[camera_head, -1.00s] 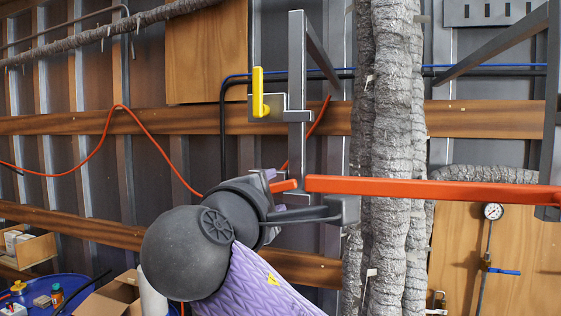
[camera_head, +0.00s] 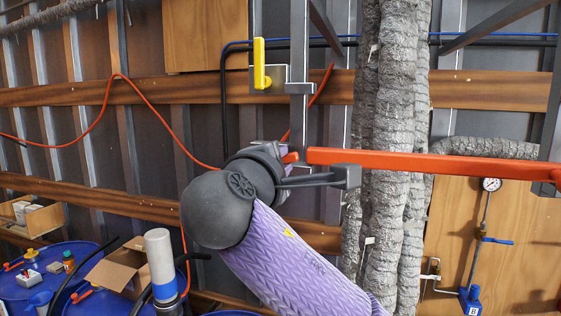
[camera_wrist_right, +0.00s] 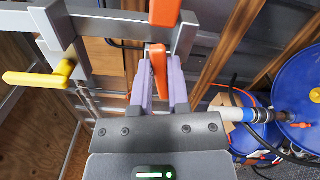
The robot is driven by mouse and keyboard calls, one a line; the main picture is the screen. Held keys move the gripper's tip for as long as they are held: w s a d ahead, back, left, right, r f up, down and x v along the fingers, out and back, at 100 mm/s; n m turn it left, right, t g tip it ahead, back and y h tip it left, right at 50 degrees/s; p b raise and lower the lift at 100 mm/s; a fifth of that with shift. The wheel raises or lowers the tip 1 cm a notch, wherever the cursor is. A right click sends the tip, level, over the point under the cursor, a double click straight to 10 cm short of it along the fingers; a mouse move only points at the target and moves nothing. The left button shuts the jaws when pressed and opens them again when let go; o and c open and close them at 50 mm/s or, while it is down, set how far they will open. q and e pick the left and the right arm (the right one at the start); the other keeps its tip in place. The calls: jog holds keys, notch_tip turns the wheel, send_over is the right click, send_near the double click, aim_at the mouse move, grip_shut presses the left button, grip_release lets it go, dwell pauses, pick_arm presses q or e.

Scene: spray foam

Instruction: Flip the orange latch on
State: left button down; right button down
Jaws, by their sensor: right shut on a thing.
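The orange latch is a long orange bar (camera_head: 430,162) lying nearly level across the right of the head view. Its short end (camera_head: 291,157) shows left of an upright grey metal post (camera_head: 299,60). In the right wrist view, the orange end (camera_wrist_right: 158,68) sits between the fingers, and more of the bar shows beyond a grey crosspiece (camera_wrist_right: 120,28). My right gripper (camera_head: 288,170) is shut on this end; it also shows in the wrist view (camera_wrist_right: 161,85). The fingers partly hide the held end. My left gripper is out of view.
A yellow handle (camera_head: 260,64) is fixed to the post above my gripper. Thick grey wrapped pipes (camera_head: 388,120) stand just right of it, behind the bar.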

jog(key=m+b, duration=0.1)
jog(key=f+m+b, duration=0.1)
jog(key=m, duration=0.1)
jog(key=shift+b, duration=0.35)
jog(key=c, duration=0.6)
grip_release()
jog(key=b+v, duration=0.5)
jog(key=v, duration=0.5)
